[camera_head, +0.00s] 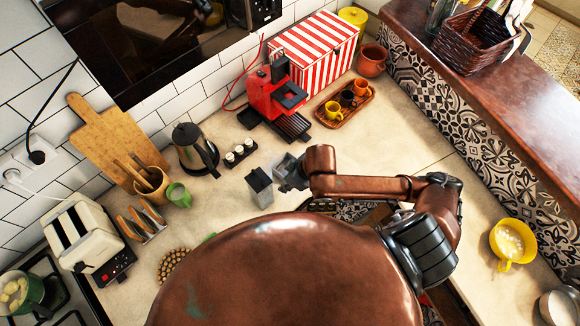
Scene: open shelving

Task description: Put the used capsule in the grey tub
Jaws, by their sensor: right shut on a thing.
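My right gripper (281,177) is at the end of the brown arm that comes in from the right. It is low over the counter, just right of the grey tub (261,190). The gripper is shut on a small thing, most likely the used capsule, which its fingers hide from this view. The grey tub is a small, dark, upright container standing on the counter. Whether the gripper touches the tub's rim is hard to tell. My left gripper is not in view.
Behind are a black holder with several white capsules (238,152), a kettle (194,150) and a red coffee machine (275,97). A toaster (85,234) stands left. Counter between tub and green mug (179,195) is clear.

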